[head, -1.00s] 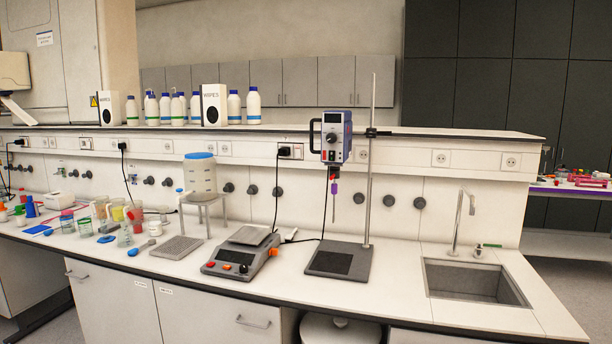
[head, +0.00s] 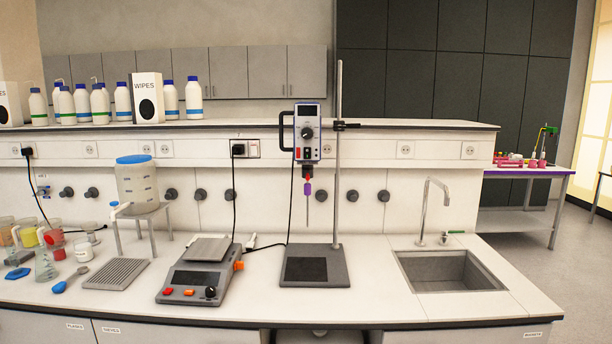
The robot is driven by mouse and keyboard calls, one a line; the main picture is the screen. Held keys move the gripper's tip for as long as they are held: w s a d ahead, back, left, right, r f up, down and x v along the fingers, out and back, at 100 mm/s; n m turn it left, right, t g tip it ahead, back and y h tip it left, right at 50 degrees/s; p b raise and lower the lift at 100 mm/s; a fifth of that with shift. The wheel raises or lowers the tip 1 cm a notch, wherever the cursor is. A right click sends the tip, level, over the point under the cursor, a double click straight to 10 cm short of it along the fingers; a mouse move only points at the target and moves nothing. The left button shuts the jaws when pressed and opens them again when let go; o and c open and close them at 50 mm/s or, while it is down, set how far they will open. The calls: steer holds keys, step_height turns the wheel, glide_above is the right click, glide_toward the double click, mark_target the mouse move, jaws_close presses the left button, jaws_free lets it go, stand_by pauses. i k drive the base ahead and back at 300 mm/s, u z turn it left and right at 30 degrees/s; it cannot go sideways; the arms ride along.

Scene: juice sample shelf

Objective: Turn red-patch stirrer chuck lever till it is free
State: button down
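The overhead stirrer (head: 308,132) is clamped to an upright rod on a dark base plate (head: 316,271) on the bench. It has a blue-grey body, a screen, a dial and a black side handle. Under it is a dark chuck (head: 308,172) with a small red patch (head: 307,171). A purple lever-like piece (head: 308,190) hangs just below, and a thin shaft runs down from it. The detail of the chuck is too small to tell how the lever is set. My gripper is not in view.
A hotplate (head: 198,275) stands left of the stirrer base, and a sink (head: 449,270) with a tap lies to the right. Beakers (head: 44,262) crowd the far left. A power cable runs behind the stirrer. The bench front between stirrer and sink is clear.

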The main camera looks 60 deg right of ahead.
mark_target(307, 171)
steer(key=z, duration=0.35)
steer(key=i, duration=0.6)
steer(key=z, duration=0.8)
steer(key=i, duration=0.5)
steer(key=z, duration=0.35)
